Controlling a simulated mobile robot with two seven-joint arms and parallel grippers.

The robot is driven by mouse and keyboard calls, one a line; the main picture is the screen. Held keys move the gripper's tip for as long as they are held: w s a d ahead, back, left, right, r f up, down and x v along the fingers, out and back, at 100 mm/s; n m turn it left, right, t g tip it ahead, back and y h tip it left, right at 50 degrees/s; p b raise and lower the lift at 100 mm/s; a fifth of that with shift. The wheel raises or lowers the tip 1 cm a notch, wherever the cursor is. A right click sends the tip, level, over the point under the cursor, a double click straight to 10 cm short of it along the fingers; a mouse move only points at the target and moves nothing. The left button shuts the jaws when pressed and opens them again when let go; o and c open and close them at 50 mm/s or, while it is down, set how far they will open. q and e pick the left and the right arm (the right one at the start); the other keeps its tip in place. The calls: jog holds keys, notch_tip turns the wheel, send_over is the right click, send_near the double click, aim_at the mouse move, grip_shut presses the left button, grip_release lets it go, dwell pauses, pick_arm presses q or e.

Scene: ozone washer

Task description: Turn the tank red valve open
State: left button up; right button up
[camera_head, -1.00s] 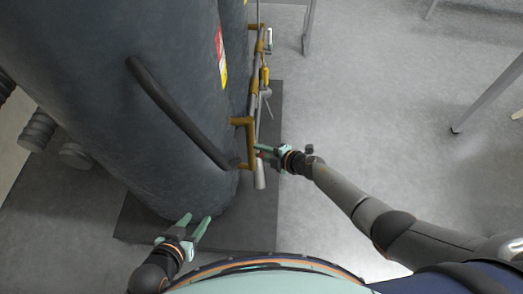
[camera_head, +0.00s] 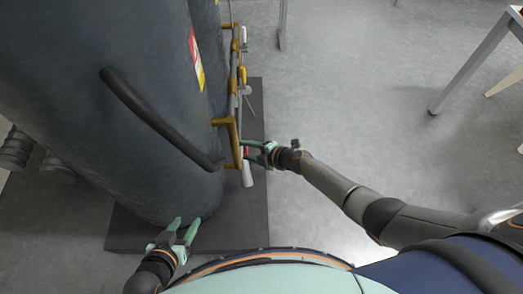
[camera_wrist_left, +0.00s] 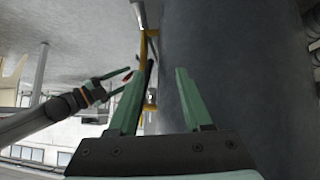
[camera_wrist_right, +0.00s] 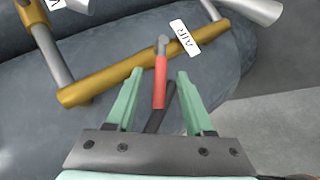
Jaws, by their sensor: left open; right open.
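The red valve handle (camera_wrist_right: 160,82) sits on a brass pipe (camera_wrist_right: 120,76) labelled AIR on the dark tank. In the right wrist view it points down between the open fingers of my right gripper (camera_wrist_right: 160,88), with no finger touching it. In the head view my right gripper (camera_head: 252,148) is at the tank's pipework, and the red handle there is mostly hidden. My left gripper (camera_head: 185,224) is open and empty in front of the tank's base. The left wrist view shows a small red part (camera_wrist_left: 128,76) between the right gripper's fingers.
The big dark tank (camera_head: 120,140) stands on a dark base plate (camera_head: 255,215). A black curved bar (camera_head: 155,118) runs along its side. Metal table legs (camera_head: 465,70) stand at the upper right. The grey floor between is clear.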

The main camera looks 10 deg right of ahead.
pick_arm(q)
jog(key=shift+n+y, duration=0.3)
jog(key=r+p, duration=0.1)
jog(key=p, duration=0.1)
jog(key=s+a+r+p, duration=0.1)
jog(key=p, duration=0.1)
jog(key=a+r+p, duration=0.1)
jog(key=shift+s+a+r+p, duration=0.2)
jog(key=shift+a+r+p, duration=0.05)
jog(key=shift+p, duration=0.15)
pick_arm(e)
jog(key=v, duration=1.1)
jog(key=shift+s, duration=0.15)
pick_arm(q)
jog(key=shift+w, duration=0.15)
pick_arm(e)
jog(key=shift+d+r, duration=0.1)
jog(key=shift+c, duration=0.4)
